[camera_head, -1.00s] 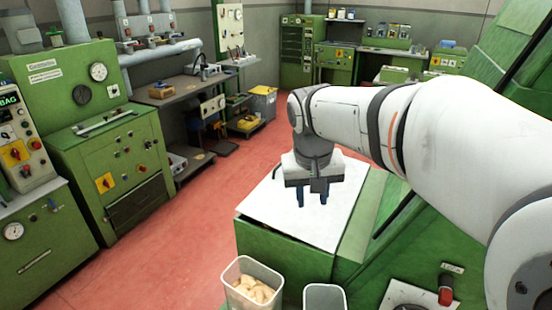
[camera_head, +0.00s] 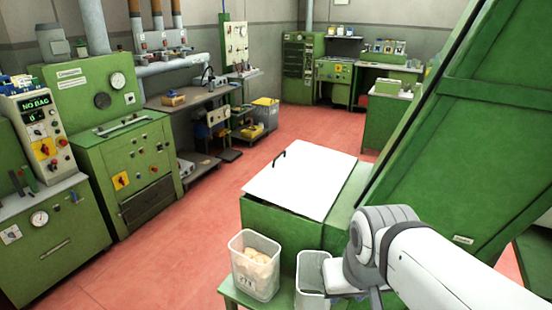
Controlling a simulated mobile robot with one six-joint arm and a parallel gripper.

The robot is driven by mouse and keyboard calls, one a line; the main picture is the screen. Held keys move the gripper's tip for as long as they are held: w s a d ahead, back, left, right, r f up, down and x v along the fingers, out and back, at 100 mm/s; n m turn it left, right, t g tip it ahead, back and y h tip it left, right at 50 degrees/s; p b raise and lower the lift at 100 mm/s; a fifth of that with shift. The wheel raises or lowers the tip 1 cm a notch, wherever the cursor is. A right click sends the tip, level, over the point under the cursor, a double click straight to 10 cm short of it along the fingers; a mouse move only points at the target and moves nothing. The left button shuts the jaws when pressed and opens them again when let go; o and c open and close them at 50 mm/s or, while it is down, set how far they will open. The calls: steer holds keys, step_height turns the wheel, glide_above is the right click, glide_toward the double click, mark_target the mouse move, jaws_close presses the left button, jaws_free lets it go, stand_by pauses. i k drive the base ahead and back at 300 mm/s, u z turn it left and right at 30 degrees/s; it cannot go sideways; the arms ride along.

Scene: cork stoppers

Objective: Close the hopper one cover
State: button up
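The white hopper cover (camera_head: 305,178) lies flat over the top of a green hopper box (camera_head: 275,226) in the middle of the head view. A dark handle (camera_head: 279,158) stands up near its far left edge. A thin dark line shows under the cover's near edge; I cannot tell whether it is fully seated. My arm (camera_head: 420,262) reaches in from the lower right, with its wrist right of and nearer than the cover, apart from it. My gripper's fingers are not visible.
A clear bin with cork stoppers (camera_head: 256,262) and an emptier-looking bin (camera_head: 311,278) stand on a green stand in front of the hopper. A tall green sloped machine (camera_head: 470,150) rises on the right. Green control cabinets (camera_head: 120,150) line the left; the red floor between is clear.

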mark_target(305, 178)
steer(key=z, duration=0.1)
steer(key=k, duration=0.35)
steer(key=u, duration=2.1)
steer(key=i, duration=1.55)
steer(key=z, duration=2.65)
steer(key=i, duration=1)
